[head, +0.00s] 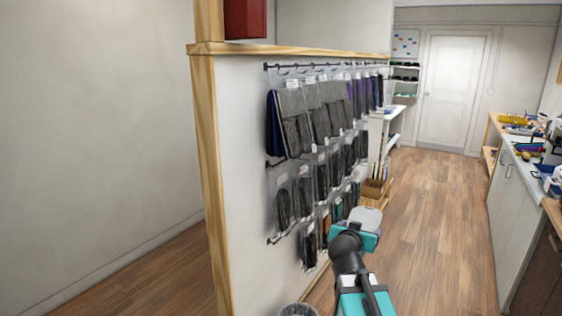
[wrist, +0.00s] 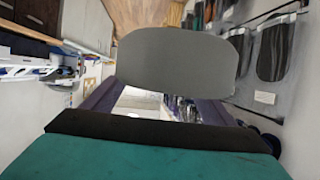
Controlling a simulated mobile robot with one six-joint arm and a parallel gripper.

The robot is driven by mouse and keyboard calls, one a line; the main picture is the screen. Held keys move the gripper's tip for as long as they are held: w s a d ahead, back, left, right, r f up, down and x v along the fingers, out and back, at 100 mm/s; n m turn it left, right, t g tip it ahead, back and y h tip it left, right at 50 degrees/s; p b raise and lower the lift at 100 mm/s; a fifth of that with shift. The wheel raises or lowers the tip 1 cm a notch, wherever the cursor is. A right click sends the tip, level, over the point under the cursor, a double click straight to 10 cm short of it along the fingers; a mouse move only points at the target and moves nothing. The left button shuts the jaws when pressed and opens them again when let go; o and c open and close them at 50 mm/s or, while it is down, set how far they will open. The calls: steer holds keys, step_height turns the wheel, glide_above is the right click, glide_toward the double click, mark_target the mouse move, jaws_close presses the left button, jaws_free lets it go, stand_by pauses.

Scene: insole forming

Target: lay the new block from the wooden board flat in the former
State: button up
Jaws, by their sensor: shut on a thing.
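A flat grey block (wrist: 180,62) with rounded corners is held in front of my gripper in the wrist view. In the head view the block (head: 368,217) shows as a light grey piece at the end of my arm. My gripper (head: 362,233) is shut on the block and holds it in the air, clear of any surface. The gripper (wrist: 157,98) also shows at the lower middle of the wrist view. I cannot make out the former or the wooden board in either view.
A wall rack with several hanging packets (head: 315,105) stands left of my arm. A bin (head: 298,310) stands at the bottom edge. A cluttered counter (head: 508,172) runs along the right. The wooden floor (head: 430,215) between is clear toward a white door (head: 452,90).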

steer(key=w+a+r+n+t+y, duration=0.1)
steer(key=w+a+r+n+y, duration=0.1)
steer(key=a+r+n+y, duration=0.3)
steer(key=shift+a+r+t+y, duration=0.25)
steer(key=shift+a+y, duration=0.45)
steer(key=shift+a, duration=0.95)
steer(key=shift+f, duration=0.1)
steer(key=shift+d, duration=0.1)
